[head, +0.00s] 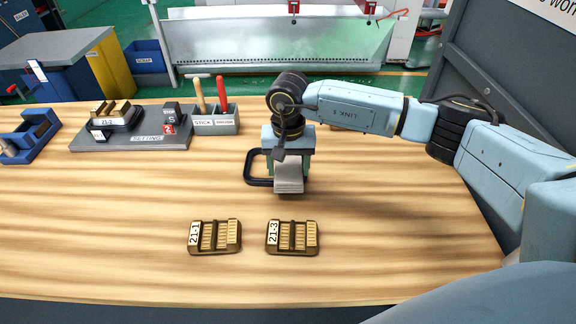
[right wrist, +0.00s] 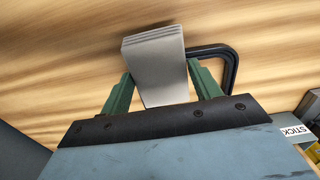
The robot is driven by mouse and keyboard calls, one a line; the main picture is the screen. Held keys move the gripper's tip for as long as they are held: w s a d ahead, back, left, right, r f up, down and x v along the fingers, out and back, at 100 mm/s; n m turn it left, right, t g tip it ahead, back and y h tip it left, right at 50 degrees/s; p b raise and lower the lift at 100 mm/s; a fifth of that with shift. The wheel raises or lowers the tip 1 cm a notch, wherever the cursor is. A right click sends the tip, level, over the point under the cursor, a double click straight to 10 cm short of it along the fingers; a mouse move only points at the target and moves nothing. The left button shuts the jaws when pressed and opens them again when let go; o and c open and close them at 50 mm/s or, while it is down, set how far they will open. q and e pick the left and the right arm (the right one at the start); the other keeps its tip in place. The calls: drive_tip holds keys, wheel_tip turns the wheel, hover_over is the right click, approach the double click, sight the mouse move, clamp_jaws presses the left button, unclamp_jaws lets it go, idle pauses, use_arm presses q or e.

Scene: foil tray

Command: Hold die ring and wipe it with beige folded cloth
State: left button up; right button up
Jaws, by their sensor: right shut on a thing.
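My right gripper (head: 289,163) points down over the middle of the table and is shut on a folded cloth (head: 289,181), pale grey-beige, with stacked layers. In the right wrist view the cloth (right wrist: 156,62) sits between the two green fingers. Two brass-coloured toothed die pieces lie on the table nearer me: one labelled 21-1 (head: 221,238) and one labelled 21-3 (head: 299,238). A similar piece labelled 21-2 (head: 112,111) sits at the back left. No complete ring shows that I can make out. My left gripper is not in view.
A black frame (head: 258,182) lies behind and left of the cloth. A grey SETTING base (head: 140,140) stands back left, beside a holder (head: 216,124) with stick and brush. A blue fixture (head: 32,135) stands far left. The front left of the table is clear.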

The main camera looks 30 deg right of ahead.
drive_tip(key=shift+r+p, duration=1.35)
drive_tip(key=shift+r, duration=1.3)
drive_tip(key=shift+r+p, duration=0.8)
drive_tip(key=shift+r, duration=0.7)
